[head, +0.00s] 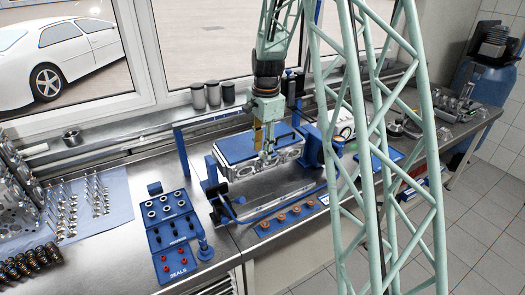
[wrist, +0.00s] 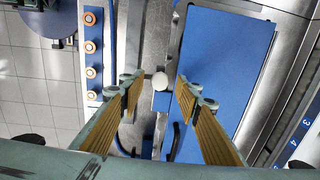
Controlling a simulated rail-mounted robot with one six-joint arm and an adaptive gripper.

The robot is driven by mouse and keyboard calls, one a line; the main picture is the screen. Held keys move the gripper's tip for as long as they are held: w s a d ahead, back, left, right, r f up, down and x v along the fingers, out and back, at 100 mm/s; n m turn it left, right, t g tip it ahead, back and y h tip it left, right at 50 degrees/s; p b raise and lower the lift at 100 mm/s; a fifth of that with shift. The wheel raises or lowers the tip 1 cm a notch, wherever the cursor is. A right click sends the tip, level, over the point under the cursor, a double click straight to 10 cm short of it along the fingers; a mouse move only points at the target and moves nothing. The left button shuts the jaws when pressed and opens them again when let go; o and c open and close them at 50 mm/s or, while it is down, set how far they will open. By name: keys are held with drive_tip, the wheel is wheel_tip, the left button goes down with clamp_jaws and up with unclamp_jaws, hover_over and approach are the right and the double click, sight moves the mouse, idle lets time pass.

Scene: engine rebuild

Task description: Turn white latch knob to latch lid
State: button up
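The white latch knob (wrist: 160,80) is a small round knob on a blue latch piece (wrist: 161,101) at the near edge of the lid. In the wrist view it sits between my two fingertips, with a gap on each side. My gripper (wrist: 158,90) is open and empty, its tan-padded fingers pointing at the knob. The blue lid (wrist: 232,62) lies flat to the right of the knob in that view. In the head view my gripper (head: 266,150) hangs over the front of the lid (head: 236,149), which covers a metal block (head: 237,172). The knob cannot be made out there.
A blue strip with several copper-coloured rings (head: 295,210) lies in front of the block. A blue parts tray (head: 172,222) and a SEALS tray (head: 175,267) stand left. A blue upright fixture (head: 312,146) is right of the block.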

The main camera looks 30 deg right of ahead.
drive_tip(key=shift+f, duration=0.3)
drive_tip(key=shift+c, duration=0.7)
drive_tip(key=c, duration=0.7)
drive_tip(key=shift+c, duration=0.2)
